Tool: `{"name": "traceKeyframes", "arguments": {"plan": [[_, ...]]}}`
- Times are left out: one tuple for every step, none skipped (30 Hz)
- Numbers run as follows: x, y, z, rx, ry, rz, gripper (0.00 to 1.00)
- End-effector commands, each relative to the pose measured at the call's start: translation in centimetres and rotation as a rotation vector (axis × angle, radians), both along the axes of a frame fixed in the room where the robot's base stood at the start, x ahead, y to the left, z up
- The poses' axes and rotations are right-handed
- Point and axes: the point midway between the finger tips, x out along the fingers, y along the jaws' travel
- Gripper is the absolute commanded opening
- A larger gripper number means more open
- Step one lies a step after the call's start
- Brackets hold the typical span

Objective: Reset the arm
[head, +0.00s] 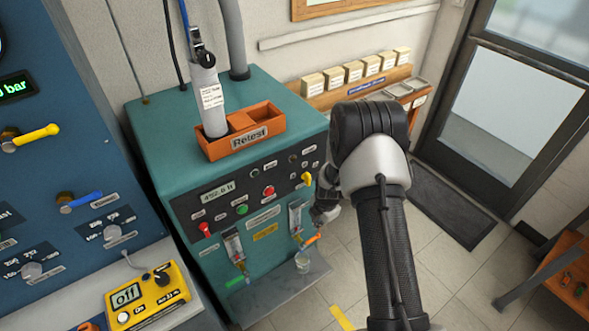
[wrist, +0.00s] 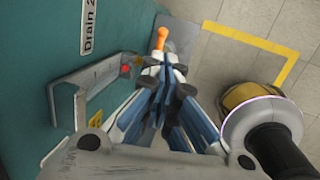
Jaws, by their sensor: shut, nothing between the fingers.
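My arm reaches from the lower right of the head view to the front of the teal test bench (head: 170,130). My gripper (head: 325,208) hangs beside the bench's right front, partly hidden by my wrist. In the wrist view my gripper (wrist: 163,80) has its blue and grey fingers together, with nothing seen between them. An orange-tipped drain lever (head: 312,239) is just below it; the orange tip also shows beyond the fingers in the wrist view (wrist: 162,37). I cannot tell whether they touch.
An orange Retest tray (head: 268,120) holding a grey cylinder (head: 208,98) sits on the bench. A ledge (head: 275,293) juts from its front. A blue panel (head: 60,130) and yellow meter (head: 147,296) stand left. A yellow-and-dark round object (wrist: 250,105) is near the gripper.

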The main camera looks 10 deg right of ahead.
Motion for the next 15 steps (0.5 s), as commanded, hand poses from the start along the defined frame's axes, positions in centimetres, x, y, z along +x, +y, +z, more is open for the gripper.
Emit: {"name": "traceKeyframes", "arguments": {"plan": [[0.0, 0.0, 0.0, 0.0, 0.0, 0.0, 0.0], [0.0, 0.0, 0.0, 0.0, 0.0, 0.0, 0.0], [0.0, 0.0, 0.0, 0.0, 0.0, 0.0, 0.0], [0.0, 0.0, 0.1, 0.0, 0.0, -0.001, 0.0], [0.1, 0.0, 0.2, 0.001, -0.001, -0.005, 0.0], [0.2, 0.0, 0.8, 0.003, -0.005, -0.015, 0.0], [0.2, 0.1, 1.4, 0.007, -0.008, -0.028, 0.0], [0.3, 0.2, 2.2, 0.012, -0.011, -0.045, 0.0], [0.4, 0.3, 3.6, 0.021, -0.018, -0.078, 0.0], [0.5, 0.5, 5.0, 0.03, -0.023, -0.11, 0.0], [0.5, 0.7, 6.4, 0.04, -0.027, -0.146, 0.0], [0.4, 1.0, 8.7, 0.057, -0.036, -0.201, 0.0], [0.2, 1.2, 10.4, 0.069, -0.042, -0.246, 0.0], [-0.1, 1.5, 12.2, 0.084, -0.046, -0.293, 0.0], [-0.6, 1.8, 14.5, 0.104, -0.052, -0.358, 0.0]]}}
